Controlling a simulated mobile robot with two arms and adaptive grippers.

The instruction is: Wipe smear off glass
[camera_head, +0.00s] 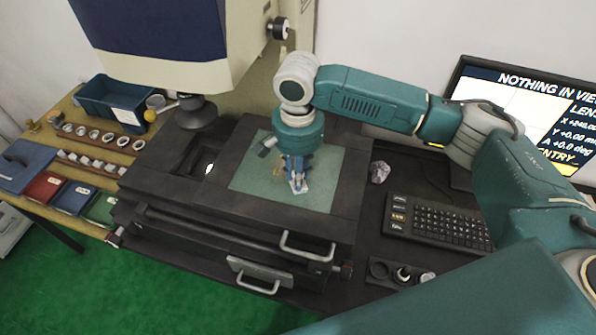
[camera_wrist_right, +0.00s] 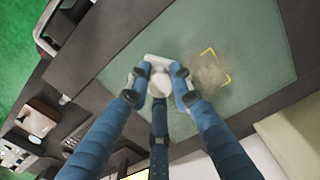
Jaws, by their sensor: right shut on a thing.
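The glass (camera_head: 250,180) is a pale green pane set in the dark stage of the machine. It also shows in the wrist view (camera_wrist_right: 262,35). My right gripper (camera_head: 297,183) is over the glass, its blue fingers shut on a white wipe (camera_wrist_right: 157,76). The wipe also shows below the fingers in the head view (camera_head: 299,187), at or close to the glass; I cannot tell whether it touches. The brownish smear (camera_wrist_right: 208,72) lies beside the gripper, partly framed by yellow corner marks. In the head view the gripper partly covers that area. My left gripper is not in view.
A crumpled whitish piece (camera_head: 379,171) lies right of the stage. A keyboard (camera_head: 437,220) and monitor (camera_head: 530,100) stand further right. The machine head (camera_head: 165,45) overhangs the back left. A wooden bench (camera_head: 75,115) holds rings, a blue bin (camera_head: 112,103) and coloured trays.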

